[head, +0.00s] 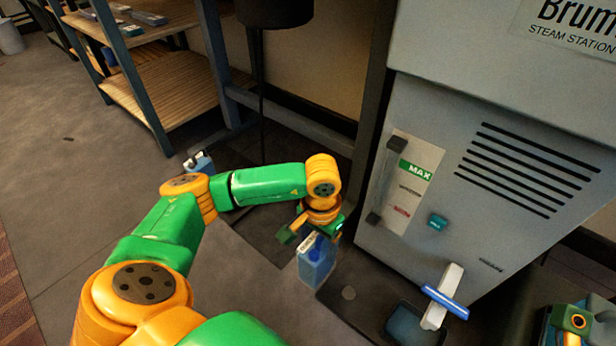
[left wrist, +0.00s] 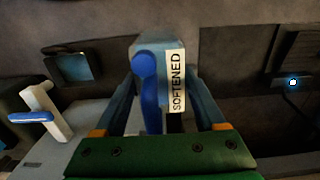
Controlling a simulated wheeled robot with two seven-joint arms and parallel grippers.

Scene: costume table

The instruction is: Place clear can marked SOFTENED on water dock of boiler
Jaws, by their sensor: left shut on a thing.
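The clear can marked SOFTENED (left wrist: 157,75) is bluish, with a blue handle and a white label along its side. In the head view the can (head: 317,262) hangs below my left gripper (head: 312,232), close to the left edge of the boiler's dark base. My left gripper is shut on it; both fingers flank it in the left wrist view. The boiler (head: 455,120) is a grey cabinet with a MAX gauge. Its dark base (head: 335,291) has a round spot and a square recess (head: 405,322). I cannot tell which part is the water dock. My right arm's end (head: 572,320) shows partly at the lower right; its fingers cannot be made out.
A white lever with a blue grip (head: 445,295) juts from the boiler's front, beside the recess. Another bluish container (head: 200,162) stands on the floor behind my left arm. A wooden shelf unit (head: 160,85) stands at the upper left. Open floor lies left.

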